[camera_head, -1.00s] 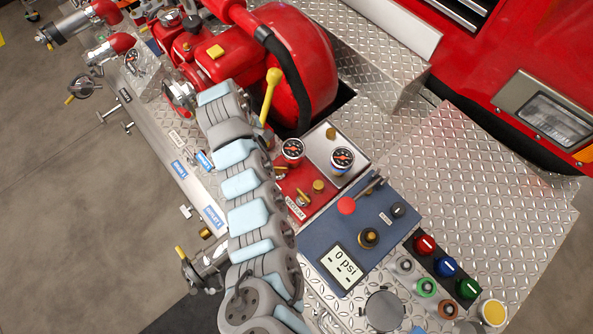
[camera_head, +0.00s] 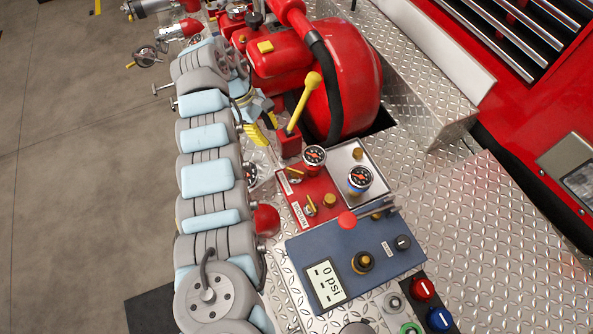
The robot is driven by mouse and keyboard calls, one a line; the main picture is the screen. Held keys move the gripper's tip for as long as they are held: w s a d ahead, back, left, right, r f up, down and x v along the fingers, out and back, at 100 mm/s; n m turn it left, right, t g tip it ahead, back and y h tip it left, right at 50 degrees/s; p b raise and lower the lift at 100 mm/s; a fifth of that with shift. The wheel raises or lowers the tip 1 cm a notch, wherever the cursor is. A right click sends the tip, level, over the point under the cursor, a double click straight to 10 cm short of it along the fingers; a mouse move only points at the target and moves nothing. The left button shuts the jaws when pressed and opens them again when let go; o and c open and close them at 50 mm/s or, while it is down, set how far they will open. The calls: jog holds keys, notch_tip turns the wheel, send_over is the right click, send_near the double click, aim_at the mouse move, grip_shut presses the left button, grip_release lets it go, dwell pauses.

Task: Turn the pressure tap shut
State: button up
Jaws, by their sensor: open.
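A red panel (camera_head: 318,200) with two small brass-handled taps lies beside the gauges. One tap (camera_head: 295,173) sits close to the left gauge, its handle slanting across the panel. The other tap (camera_head: 311,206) is lower, near a small label. My gripper (camera_head: 261,122) is open, with a yellow finger pad showing, up and left of the panel and apart from both taps. My arm partly hides the gripper.
Gauges (camera_head: 314,156) and (camera_head: 360,179) stand by the taps. A yellow-knobbed lever (camera_head: 304,104) and red tank (camera_head: 352,100) rise close to my gripper. The blue panel (camera_head: 335,250) carries a red-knobbed lever (camera_head: 347,220) and a display (camera_head: 325,283) reading 0 psi.

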aim_at(289, 168)
jog(key=x, duration=1.7)
jog(key=shift+a, duration=0.1)
jog(key=shift+r, duration=0.1)
grip_shut()
